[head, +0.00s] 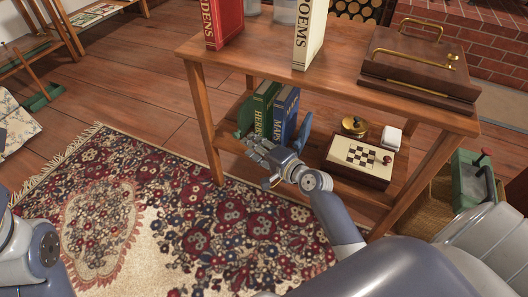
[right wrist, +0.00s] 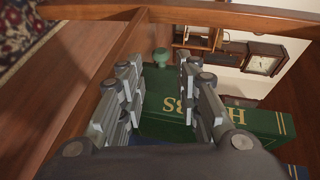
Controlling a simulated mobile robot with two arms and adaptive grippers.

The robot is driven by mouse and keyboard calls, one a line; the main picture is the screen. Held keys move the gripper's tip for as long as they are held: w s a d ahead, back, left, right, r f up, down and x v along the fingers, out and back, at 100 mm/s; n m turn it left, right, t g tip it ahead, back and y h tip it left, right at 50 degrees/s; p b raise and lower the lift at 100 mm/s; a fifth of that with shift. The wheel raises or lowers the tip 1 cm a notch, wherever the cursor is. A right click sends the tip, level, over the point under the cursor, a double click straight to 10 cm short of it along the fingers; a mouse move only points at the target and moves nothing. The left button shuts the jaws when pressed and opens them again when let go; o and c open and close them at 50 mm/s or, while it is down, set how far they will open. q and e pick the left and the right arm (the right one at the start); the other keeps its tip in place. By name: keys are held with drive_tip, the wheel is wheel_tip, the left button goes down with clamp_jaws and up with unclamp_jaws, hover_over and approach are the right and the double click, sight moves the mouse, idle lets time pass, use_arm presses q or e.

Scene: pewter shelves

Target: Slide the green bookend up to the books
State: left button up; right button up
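The green bookend (head: 244,116) stands on the lower shelf, against or close to the left side of the green HERBS book (head: 262,106); I cannot tell whether they touch. The blue MAPS book (head: 284,112) stands to the right of that book. My right gripper (head: 257,148) is at the shelf's front edge, just in front of the bookend and books. In the right wrist view its fingers (right wrist: 160,82) are apart, with green surfaces showing between and beyond them. A small green knob (right wrist: 161,56) shows past the fingertips. My left gripper is out of view.
A blue upright piece (head: 304,131) stands right of the books. A game box (head: 350,172), a brass-topped pot (head: 355,126) and a white block (head: 388,138) are farther right. The upper shelf (head: 270,65) hangs over the books; a table leg (head: 204,120) stands left.

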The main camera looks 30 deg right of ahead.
drive_tip(key=shift+v, duration=2.5)
